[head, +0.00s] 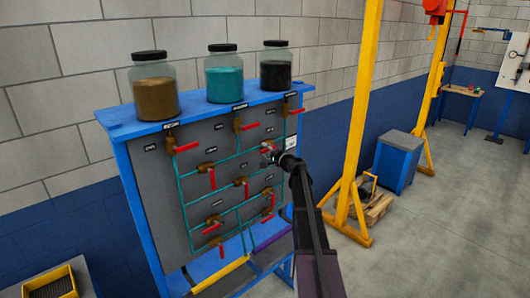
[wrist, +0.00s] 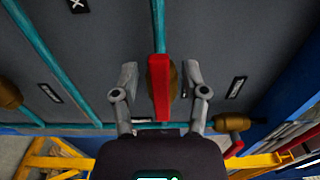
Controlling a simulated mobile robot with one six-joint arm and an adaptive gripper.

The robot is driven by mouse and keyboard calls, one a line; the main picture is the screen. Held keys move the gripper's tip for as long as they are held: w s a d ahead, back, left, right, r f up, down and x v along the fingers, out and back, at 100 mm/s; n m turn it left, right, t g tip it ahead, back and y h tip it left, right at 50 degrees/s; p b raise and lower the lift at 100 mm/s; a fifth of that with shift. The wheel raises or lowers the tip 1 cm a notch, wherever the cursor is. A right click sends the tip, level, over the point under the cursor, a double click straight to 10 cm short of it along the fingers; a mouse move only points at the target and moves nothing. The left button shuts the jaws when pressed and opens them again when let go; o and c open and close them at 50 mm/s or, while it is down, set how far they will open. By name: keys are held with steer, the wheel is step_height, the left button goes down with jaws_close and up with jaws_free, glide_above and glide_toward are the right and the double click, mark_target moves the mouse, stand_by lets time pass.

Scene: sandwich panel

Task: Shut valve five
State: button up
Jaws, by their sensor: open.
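A grey panel (head: 200,165) carries teal pipes and several brass valves with red lever handles. My gripper (head: 272,156) is at the panel's right side, in front of one valve that it partly hides. In the wrist view my gripper (wrist: 160,78) is open, with one finger on each side of that valve's red handle (wrist: 160,98). Gaps show between the fingers and the handle. The handle lies in line with the teal pipe (wrist: 158,25), over the brass body (wrist: 173,76). The small labels are too blurred to tell which valve is five.
Other red handles sit close by, one at lower right in the wrist view (wrist: 234,149). Three jars (head: 225,78) stand on the blue frame's top (head: 190,112). A yellow post (head: 358,110) stands right of my arm. Open floor (head: 440,215) lies at the right.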

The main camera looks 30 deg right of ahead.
jaws_close()
